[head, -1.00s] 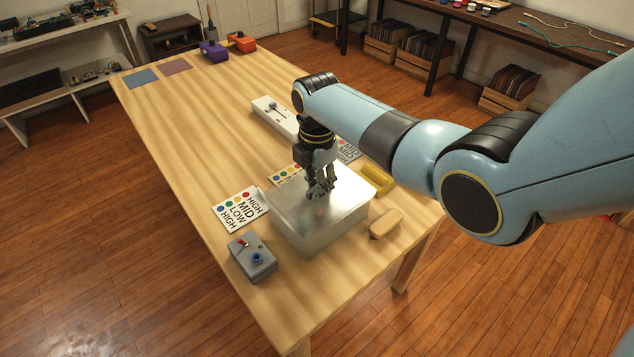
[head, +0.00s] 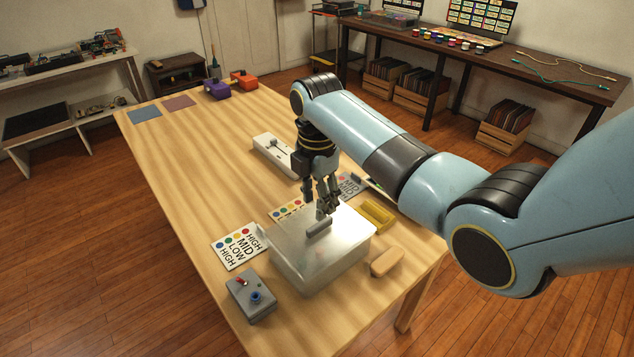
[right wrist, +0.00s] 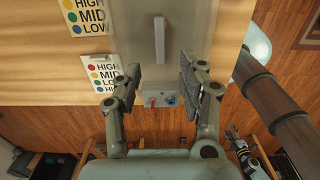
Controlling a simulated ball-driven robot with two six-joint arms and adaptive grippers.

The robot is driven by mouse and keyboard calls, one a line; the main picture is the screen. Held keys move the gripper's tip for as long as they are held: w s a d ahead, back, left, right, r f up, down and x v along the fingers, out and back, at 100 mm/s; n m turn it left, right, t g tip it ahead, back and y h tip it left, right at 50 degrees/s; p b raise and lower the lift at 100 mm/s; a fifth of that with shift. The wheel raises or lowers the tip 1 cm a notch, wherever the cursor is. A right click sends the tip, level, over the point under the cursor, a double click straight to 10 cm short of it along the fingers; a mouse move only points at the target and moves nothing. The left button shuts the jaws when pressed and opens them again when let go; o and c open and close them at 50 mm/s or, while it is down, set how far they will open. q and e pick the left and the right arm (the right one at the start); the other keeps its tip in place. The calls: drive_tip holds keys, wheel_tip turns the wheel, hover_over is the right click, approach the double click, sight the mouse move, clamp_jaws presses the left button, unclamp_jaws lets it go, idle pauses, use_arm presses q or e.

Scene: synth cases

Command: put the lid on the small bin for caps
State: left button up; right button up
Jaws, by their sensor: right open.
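The bin for caps (head: 325,275) is a pale, translucent box near the front of the wooden table. Its grey lid (head: 345,238) lies flat across the top, with a bar handle (head: 319,228) in the middle. I cannot tell whether every edge is fully seated. My right gripper (head: 322,210) is just above and behind the handle, its fingers apart and empty. In the right wrist view, the gripper (right wrist: 160,72) is open and the handle (right wrist: 159,40) stands clear of its fingers.
A grey control box (head: 251,296) with a red switch and blue knob sits in front-left of the bin. A label card (head: 238,247) lies left; a yellow tray (head: 377,214) and a tan block (head: 384,262) are at right. The table's left middle is clear.

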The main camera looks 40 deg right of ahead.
sight(317, 225)
wheel_tip(317, 225, up, 5)
drive_tip(key=shift+r, duration=0.1)
idle(0.6)
